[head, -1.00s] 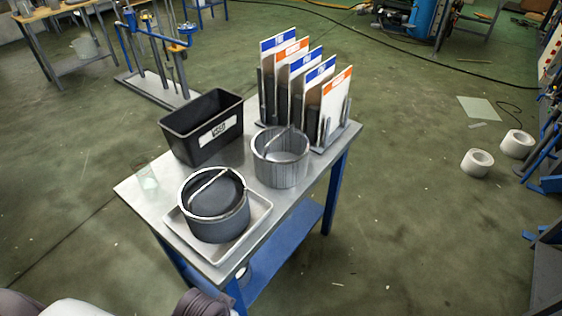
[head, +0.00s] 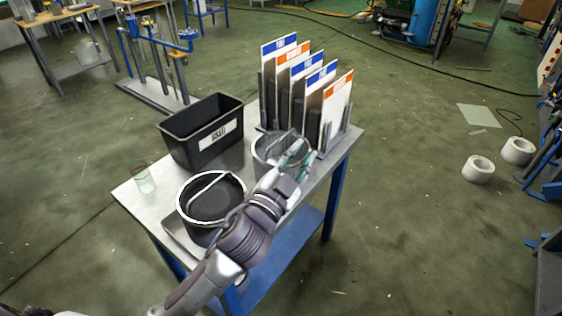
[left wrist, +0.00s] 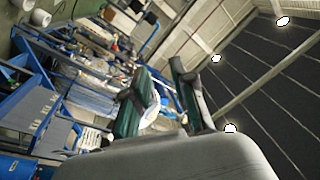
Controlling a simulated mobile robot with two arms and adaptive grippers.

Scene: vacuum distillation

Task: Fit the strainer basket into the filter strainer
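Two round baskets with bar handles stand on the metal table. The bare grey metal one (head: 263,158) is farther back, by the board rack. I cannot tell which is the strainer basket of the task; I cannot make out the filter strainer. My left gripper (head: 296,152) is at the grey basket's right side in the picture, overlapping its rim; contact is unclear. In the left wrist view its fingers (left wrist: 164,98) are apart with nothing between them. My right gripper is out of view.
A black bin (head: 183,148) labelled USED and a small clear glass (head: 145,181) stand at the table's left. Upright boards (head: 336,105) in a rack stand close behind the gripper. White rolls (head: 478,170) lie on the floor at right.

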